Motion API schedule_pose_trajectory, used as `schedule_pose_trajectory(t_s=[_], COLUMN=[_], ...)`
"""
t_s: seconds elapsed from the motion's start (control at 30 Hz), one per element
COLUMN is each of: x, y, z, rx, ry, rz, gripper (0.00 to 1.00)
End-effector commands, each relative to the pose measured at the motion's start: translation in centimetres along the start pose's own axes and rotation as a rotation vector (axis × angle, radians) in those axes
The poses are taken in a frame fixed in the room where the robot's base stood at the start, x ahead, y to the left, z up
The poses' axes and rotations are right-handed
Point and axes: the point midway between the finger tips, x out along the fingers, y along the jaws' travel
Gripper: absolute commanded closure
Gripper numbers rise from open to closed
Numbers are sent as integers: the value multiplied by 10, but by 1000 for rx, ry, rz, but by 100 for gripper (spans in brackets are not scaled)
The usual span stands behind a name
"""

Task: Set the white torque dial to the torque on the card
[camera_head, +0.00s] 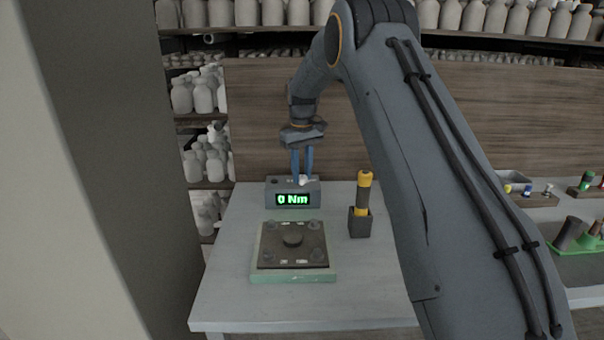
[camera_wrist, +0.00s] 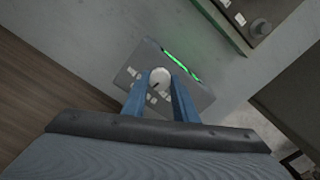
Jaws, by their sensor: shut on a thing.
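The grey torque box (camera_head: 270,190) stands at the back of the table, and its green display reads "0 Nm" (camera_head: 293,199). The white torque dial (camera_head: 303,180) is on top of the box. My gripper (camera_head: 302,178) reaches down from above with its blue fingers at the dial. In the wrist view my gripper (camera_wrist: 160,84) has a finger on each side of the white dial (camera_wrist: 159,76) and is shut on it. Small marks surround the dial on the box top (camera_wrist: 195,98), too small to read. I cannot make out a torque card in either view.
A yellow-and-black tool (camera_head: 364,190) stands upright in a dark holder (camera_head: 360,222) right of the box. A green-edged fixture (camera_head: 290,277) with a dark plate sits in front. The table's front left (camera_head: 220,305) is clear. Shelves of pale bottles stand behind.

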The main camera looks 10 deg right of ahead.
Motion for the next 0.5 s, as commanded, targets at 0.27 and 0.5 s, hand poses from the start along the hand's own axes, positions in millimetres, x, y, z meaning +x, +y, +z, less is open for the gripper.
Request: schedule_pose_trajectory(t_s=[0.27, 0.5], x=[-1, -1], y=[0, 0], z=[-1, -1], rx=[219, 393], ry=[3, 3], rz=[1, 0], gripper=[96, 96])
